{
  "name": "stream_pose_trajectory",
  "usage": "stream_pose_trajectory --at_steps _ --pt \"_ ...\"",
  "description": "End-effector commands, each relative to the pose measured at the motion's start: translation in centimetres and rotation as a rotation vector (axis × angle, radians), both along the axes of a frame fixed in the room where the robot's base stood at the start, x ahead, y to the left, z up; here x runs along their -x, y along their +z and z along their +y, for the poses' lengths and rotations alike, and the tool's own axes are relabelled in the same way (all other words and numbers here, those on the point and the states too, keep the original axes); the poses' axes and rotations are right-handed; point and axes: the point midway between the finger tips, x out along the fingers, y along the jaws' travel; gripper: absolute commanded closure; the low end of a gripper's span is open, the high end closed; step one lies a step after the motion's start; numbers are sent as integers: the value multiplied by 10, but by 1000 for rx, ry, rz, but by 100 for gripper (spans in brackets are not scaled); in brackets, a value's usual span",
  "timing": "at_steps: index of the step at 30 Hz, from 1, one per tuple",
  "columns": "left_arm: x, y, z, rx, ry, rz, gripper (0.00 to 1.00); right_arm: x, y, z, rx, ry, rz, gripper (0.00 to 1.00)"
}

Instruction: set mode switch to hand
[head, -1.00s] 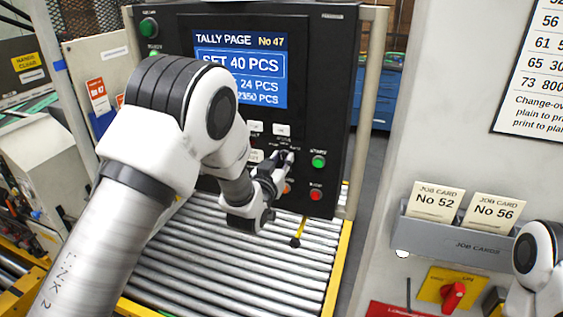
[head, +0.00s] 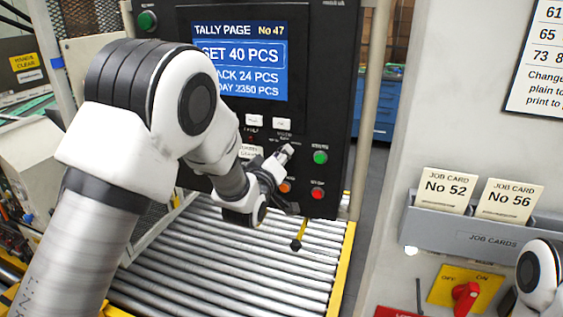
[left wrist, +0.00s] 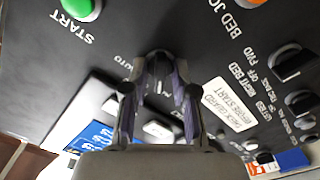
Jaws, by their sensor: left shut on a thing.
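The black control panel (head: 330,90) stands ahead of me, with a lit tally screen, buttons and switches. My left gripper (head: 285,155) is at its lower part. Its two fingers (left wrist: 158,62) are shut on the mode switch knob, which is mostly hidden between them. In the left wrist view the word AUTO shows beside the fingertips; the HAND label and the knob's pointing direction are hidden. My right gripper is out of view; only part of my right arm shows at the lower right.
A green start button (head: 320,157) and a red button (head: 317,193) sit close to the gripper's right. Other black knobs (left wrist: 290,62) are nearby. Rollers (head: 200,265) lie below. A job card holder (head: 460,238) and red rotary switch (head: 466,297) are at right.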

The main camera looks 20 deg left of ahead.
Motion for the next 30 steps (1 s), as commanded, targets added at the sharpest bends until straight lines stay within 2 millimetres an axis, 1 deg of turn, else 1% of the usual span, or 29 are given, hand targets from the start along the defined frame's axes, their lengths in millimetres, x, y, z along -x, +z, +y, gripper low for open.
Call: stream_pose_trajectory --at_steps 6,19,20,30 --pt "0 1 1 53 1 -1 100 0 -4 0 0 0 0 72" --pt "0 2 1 62 2 -1 100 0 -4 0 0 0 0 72" --pt "0 2 1 62 2 -1 64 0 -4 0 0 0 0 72" --pt "2 1 0 61 1 1 64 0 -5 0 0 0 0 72"
